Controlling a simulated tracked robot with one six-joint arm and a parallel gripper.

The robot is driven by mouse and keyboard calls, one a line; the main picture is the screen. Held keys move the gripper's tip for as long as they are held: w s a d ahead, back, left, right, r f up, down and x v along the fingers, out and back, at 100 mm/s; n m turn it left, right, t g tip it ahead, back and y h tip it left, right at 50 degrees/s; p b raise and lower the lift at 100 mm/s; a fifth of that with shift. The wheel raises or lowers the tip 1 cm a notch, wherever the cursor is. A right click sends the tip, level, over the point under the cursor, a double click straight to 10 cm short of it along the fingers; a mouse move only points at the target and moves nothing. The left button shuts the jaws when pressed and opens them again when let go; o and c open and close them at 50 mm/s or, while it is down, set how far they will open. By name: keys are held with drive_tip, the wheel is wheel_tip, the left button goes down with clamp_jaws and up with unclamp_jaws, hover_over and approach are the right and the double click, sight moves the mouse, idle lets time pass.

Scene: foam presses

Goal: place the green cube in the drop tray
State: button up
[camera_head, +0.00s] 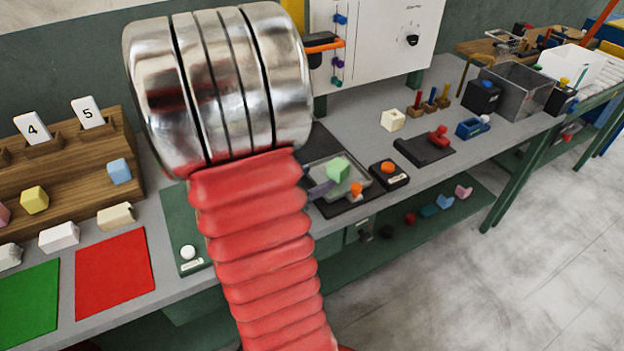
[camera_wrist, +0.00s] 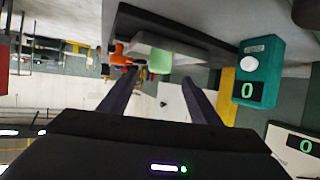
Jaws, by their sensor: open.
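The green cube (camera_head: 338,168) sits at a shallow pale-grey tray (camera_head: 358,178) on a black base, in the middle of the bench. In the wrist view the green cube (camera_wrist: 160,60) is just beyond my fingertips, near the gap between them. My gripper (camera_wrist: 159,77) is open and empty, with two dark fingers apart. In the head view my silver and red arm hides most of the gripper; a dark purple finger-like part shows left of the cube. I cannot tell which container is the drop tray.
An orange knob (camera_head: 356,189) stands at the tray's front, beside a black box with an orange button (camera_head: 390,173). A cream cube (camera_head: 392,120) and a black plate with a red clamp (camera_head: 425,148) lie farther right. A clear bin (camera_head: 520,90) stands at the far right. In the wrist view, a teal box (camera_wrist: 258,75) is right.

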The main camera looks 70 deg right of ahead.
drive_tip(key=shift+w, duration=0.1)
drive_tip(key=w+a+r+n+t, duration=0.2)
drive_tip(key=w+t, duration=0.2)
drive_tip(key=w, duration=0.4)
drive_tip(key=w+a+r+n+t, duration=0.2)
drive_tip(key=w+a+t, duration=0.15)
drive_tip(key=w, duration=0.45)
drive_tip(key=w+a+r+n+t+y, duration=0.4)
drive_tip(key=w+a+n+t+y, duration=0.2)
drive_tip(key=w+a, duration=0.7)
drive_tip(key=s+a+r+n+y, duration=0.2)
drive_tip(key=a+n+y, duration=0.15)
drive_tip(key=a, duration=0.65)
drive_tip(key=s+a+r+n+y, duration=0.1)
drive_tip(key=a+r+n+y, duration=0.2)
drive_tip(key=a, duration=0.7)
drive_tip(key=s+a+n+g, duration=0.3)
drive_tip(key=s+a+n, duration=0.2)
drive_tip(key=s, duration=0.7)
drive_tip(key=shift+a+f, duration=0.2)
drive_tip(key=shift+a, duration=0.15)
